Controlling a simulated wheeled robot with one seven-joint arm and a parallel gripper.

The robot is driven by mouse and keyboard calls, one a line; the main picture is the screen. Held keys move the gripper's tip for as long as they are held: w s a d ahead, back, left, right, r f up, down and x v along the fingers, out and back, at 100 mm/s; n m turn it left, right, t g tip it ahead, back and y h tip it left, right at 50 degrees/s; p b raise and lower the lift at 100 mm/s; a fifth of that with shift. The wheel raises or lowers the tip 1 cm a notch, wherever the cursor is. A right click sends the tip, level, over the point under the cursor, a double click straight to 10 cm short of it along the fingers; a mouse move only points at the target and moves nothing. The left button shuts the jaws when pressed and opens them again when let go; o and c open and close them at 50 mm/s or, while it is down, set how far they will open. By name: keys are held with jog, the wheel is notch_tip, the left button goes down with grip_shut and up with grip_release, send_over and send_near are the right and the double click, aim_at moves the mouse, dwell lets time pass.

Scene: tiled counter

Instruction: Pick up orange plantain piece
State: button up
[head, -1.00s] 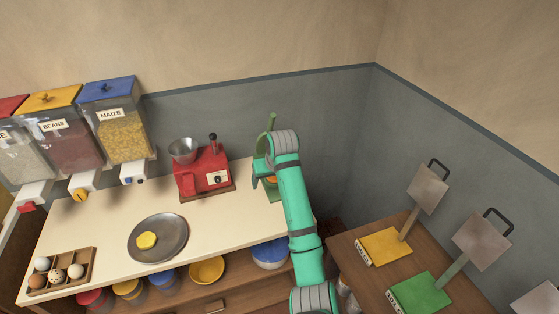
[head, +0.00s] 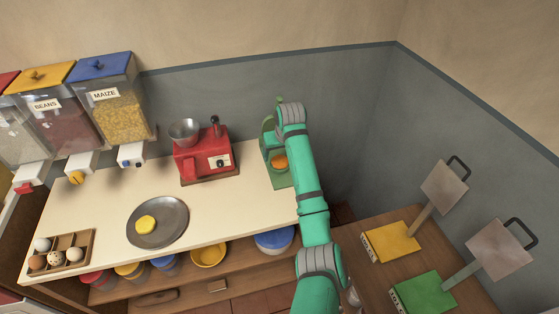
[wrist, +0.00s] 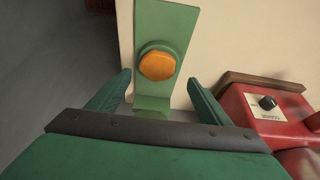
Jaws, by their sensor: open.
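The orange plantain piece (wrist: 157,66) is a thick faceted disc. It sits on a round green seat of the green press (wrist: 170,22) in the wrist view. In the head view the piece (head: 280,162) shows beside my arm, on the press (head: 277,181) at the counter's right end. My gripper (wrist: 159,78) is open and empty. Its two green fingers point toward the piece, one to each side in the picture, apart from it. In the head view my arm hides the fingers and part of the press.
A red grinder (head: 205,157) stands left of the press; it also shows at right in the wrist view. A metal plate (head: 178,233) holds a yellow piece (head: 146,224). An egg tray (head: 84,240) sits at far left. The counter between plate and grinder is clear.

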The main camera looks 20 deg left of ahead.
aim_at(280, 161)
jog(key=f, duration=0.2)
jog(key=w+f, duration=0.1)
jog(key=f, duration=0.1)
jog(key=shift+d, duration=0.15)
jog(key=shift+r, duration=0.1)
jog(key=shift+c, duration=0.2)
jog(key=c, duration=1.2)
jog(key=shift+a, duration=0.2)
